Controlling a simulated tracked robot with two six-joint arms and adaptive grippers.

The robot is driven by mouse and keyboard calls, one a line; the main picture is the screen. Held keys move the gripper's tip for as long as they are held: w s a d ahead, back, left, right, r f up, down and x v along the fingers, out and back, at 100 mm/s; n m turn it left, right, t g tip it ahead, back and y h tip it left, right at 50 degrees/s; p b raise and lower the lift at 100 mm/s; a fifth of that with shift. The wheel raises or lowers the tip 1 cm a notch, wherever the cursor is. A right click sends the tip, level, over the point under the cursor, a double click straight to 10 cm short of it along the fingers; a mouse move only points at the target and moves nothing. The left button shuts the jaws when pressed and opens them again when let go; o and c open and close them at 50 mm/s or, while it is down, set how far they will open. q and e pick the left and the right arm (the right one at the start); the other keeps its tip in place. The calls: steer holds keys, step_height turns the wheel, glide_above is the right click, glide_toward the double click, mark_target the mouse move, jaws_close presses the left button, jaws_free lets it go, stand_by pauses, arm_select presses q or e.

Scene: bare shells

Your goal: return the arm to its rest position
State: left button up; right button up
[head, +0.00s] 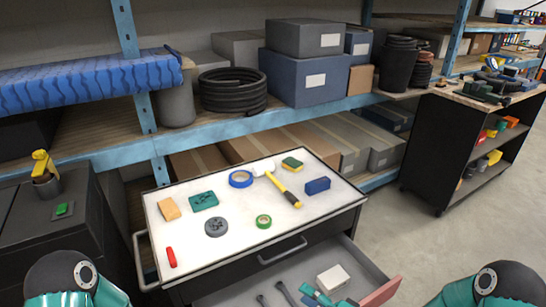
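My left arm (75,285) shows at the bottom left corner as a dark round joint with a teal link. My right arm (495,288) shows at the bottom right corner in much the same way. Both are cut off by the lower edge of the head view. Neither visible arm part touches the cabinet.
A cabinet with a white top (240,207) stands in front, bearing tape rolls, a hammer (283,190) and blocks. Its open drawer (235,292) juts out between my arms. Shelves stand behind, a dark cart (435,140) at right. Floor (440,235) at right is clear.

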arm_select(q)
step_height(320, 180, up, 9)
steer(key=p, duration=0.6)
steer(key=shift+f, duration=0.15)
arm_select(e)
steer(key=s+d+f+n+g+h, duration=0.1)
steer(key=s+f+n+g+h, duration=0.2)
steer(key=s, duration=0.7)
steer(key=s+d+f+n+g+h, duration=0.2)
steer(key=s+f+g+h, duration=0.2)
steer(key=s+g, duration=0.3)
steer(key=s+h, duration=0.1)
steer(key=s, duration=0.2)
steer(key=shift+s+n, duration=0.4)
